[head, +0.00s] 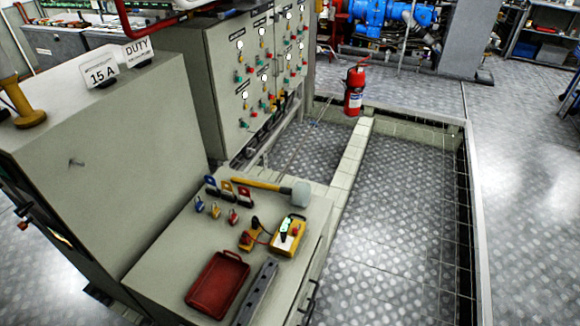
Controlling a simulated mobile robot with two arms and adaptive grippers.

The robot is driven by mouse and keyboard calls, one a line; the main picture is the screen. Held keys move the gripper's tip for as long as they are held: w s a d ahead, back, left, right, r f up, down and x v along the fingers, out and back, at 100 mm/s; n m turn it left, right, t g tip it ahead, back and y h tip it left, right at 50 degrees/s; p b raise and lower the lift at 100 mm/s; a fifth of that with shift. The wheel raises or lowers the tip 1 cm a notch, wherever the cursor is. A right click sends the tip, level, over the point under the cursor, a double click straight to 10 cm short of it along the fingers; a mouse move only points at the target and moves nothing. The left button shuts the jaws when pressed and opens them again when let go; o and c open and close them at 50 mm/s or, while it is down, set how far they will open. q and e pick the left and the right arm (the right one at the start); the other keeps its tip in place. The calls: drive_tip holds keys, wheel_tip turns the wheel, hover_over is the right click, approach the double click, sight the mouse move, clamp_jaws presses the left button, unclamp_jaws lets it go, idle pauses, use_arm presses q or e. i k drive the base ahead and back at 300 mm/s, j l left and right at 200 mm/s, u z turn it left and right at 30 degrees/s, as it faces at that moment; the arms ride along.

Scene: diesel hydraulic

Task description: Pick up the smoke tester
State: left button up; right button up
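A yellow device with a white top face and a dark handle (288,236) sits on the low grey cabinet top (160,275), near its right edge. A smaller yellow piece with a black knob (249,239) lies just left of it, and a red lead seems to join them. One of these may be the smoke tester; I cannot read a label to be sure. Neither of my grippers is in view, and nothing is touching these items.
A red tray (218,282), a dark grey slotted bar (257,293), a yellow-handled mallet (270,188) and several small padlocks and tags (228,190) share the cabinet top. A control panel (255,75) stands behind. A red extinguisher (355,90) stands beyond; patterned floor lies open right.

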sight(300, 193)
drive_tip(key=i+l+u, duration=0.1)
drive_tip(key=l, duration=0.35)
drive_tip(key=i+l+u, duration=0.15)
drive_tip(key=l, duration=0.35)
drive_tip(key=i+l+u, duration=0.1)
drive_tip(key=l, duration=0.4)
drive_tip(key=i+l+u, duration=0.1)
drive_tip(key=i+l, duration=0.15)
drive_tip(key=l, duration=0.25)
drive_tip(key=i+l+u, duration=0.1)
drive_tip(key=l, duration=0.4)
drive_tip(key=l+u, duration=0.15)
drive_tip(key=l, duration=0.35)
drive_tip(key=i, duration=0.05)
